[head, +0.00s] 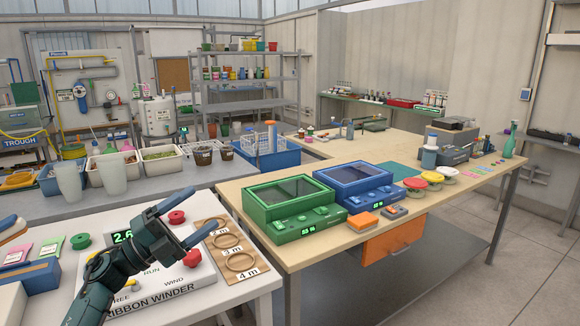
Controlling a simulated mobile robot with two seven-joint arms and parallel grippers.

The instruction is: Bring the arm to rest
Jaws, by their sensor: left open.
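My left gripper (189,219) is open with nothing between its fingers. It hovers over the ribbon winder (155,292), a white panel with red knobs and a small display, and hides part of the panel. Its fingers point up and to the right, near the wooden board with ring-shaped coils (240,262). My left arm comes in from the bottom left. My right gripper does not show.
A green device (290,207) and a blue device (352,185) stand on the wooden table, with an orange box (362,222) in front. Several lidded bowls (432,177) stand to their right. Tall translucent cups (111,174) stand behind the winder. Open floor lies at right.

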